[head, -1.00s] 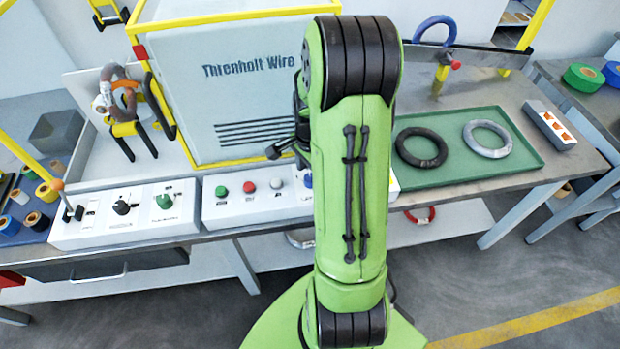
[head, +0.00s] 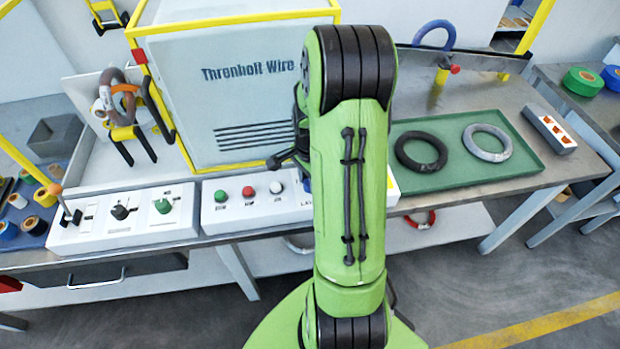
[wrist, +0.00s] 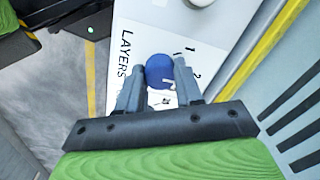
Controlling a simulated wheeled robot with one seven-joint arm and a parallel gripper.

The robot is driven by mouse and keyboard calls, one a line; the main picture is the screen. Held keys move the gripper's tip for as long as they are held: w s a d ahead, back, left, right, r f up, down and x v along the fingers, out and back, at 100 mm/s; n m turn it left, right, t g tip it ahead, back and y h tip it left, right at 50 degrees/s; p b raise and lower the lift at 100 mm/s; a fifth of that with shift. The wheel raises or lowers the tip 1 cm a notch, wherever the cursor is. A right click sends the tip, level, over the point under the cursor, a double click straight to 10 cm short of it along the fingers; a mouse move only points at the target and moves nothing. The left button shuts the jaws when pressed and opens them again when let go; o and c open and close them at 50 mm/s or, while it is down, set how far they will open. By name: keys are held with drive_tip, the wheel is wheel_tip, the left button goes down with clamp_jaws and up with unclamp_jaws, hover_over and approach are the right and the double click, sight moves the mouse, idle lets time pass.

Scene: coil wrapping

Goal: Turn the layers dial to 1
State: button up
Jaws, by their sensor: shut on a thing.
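The layers dial is a blue round knob (wrist: 160,72) on a white panel (wrist: 205,35), with "LAYERS" printed beside it in the wrist view. Marks 1 and 2 show on the panel near the knob, and another mark is partly covered by my gripper. My gripper (wrist: 160,74) has its two grey fingers on either side of the knob, shut on it. A small pale pointer mark shows on the knob's near side; which number it points at I cannot tell. In the head view the dial is mostly hidden behind my green arm, with a sliver of blue (head: 307,184) showing.
The white control box (head: 222,215) also carries green, red and white buttons (head: 248,191). A second control box (head: 90,232) with a lever and two knobs stands to its left. A green tray (head: 455,178) with two rings lies right of my arm. The wrapping machine cabinet (head: 215,70) stands behind.

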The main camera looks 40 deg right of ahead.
drive_tip(key=shift+n, duration=0.4)
drive_tip(key=n, duration=0.5)
drive_tip(key=shift+n, duration=0.3)
drive_tip(key=n, duration=0.5)
drive_tip(key=shift+n, duration=0.4)
drive_tip(key=o, duration=1)
drive_tip(key=shift+o, duration=0.2)
wheel_tip(320, 180, up, 16)
drive_tip(key=p, duration=0.4)
drive_tip(key=shift+d, duration=0.15)
drive_tip(key=shift+s+f, duration=0.1)
